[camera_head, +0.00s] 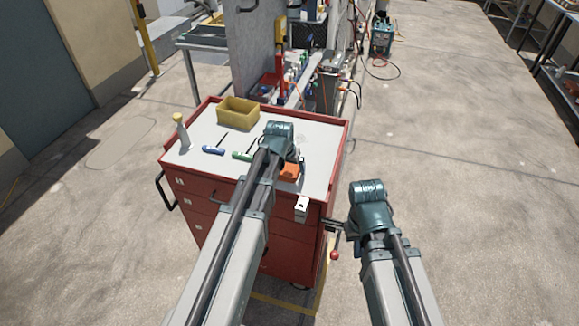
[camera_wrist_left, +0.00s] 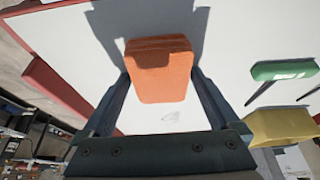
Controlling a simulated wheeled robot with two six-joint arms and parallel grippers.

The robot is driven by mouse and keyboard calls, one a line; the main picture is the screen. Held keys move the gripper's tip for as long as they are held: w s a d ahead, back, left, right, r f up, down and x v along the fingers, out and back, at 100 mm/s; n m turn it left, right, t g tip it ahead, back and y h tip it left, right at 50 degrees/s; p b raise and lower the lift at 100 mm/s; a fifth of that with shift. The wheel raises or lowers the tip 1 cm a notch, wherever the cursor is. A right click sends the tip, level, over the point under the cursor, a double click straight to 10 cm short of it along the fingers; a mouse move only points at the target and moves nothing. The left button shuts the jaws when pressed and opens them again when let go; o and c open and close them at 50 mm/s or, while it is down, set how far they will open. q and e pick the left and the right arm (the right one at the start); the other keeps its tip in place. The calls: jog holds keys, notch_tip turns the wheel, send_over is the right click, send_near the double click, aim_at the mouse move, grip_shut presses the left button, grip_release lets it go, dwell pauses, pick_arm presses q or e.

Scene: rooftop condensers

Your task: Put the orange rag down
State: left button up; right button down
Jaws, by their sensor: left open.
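The orange rag (camera_head: 289,173) lies on the white top of the red cart (camera_head: 325,135), towards its front right, partly covered by my left arm. In the left wrist view the rag (camera_wrist_left: 160,70) appears as a flat orange block between the two fingers of my left gripper (camera_wrist_left: 160,82). The fingers are open, close along its two sides; I cannot tell whether they touch it. In the head view the left gripper (camera_head: 291,162) is partly hidden by its wrist. My right wrist (camera_head: 370,205) is right of the cart; its fingers are not clear.
A yellow bin (camera_head: 238,111) stands at the back left of the cart top. A blue-handled tool (camera_head: 213,150), a green-handled tool (camera_head: 242,156) and a yellow-capped bottle (camera_head: 182,132) are on the left. A white block (camera_head: 302,204) is at the front edge. The back right top is clear.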

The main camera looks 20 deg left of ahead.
pick_arm(q)
jog(key=shift+r+p, duration=0.4)
jog(key=shift+p, duration=0.1)
jog(key=p+v, duration=1.1)
jog(key=v, duration=0.1)
jog(key=s+d+f+m+g, duration=0.1)
jog(key=s+d+g, duration=0.1)
jog(key=s+d, duration=0.4)
jog(key=s+d+f+m+g+y, duration=0.1)
jog(key=s+d+m+g, duration=0.1)
jog(key=s+d, duration=0.5)
jog(key=s, duration=0.5)
jog(key=shift+s+d+g+b, duration=0.25)
jog(key=shift+s+g+b, duration=0.05)
jog(key=shift+s+g, duration=0.1)
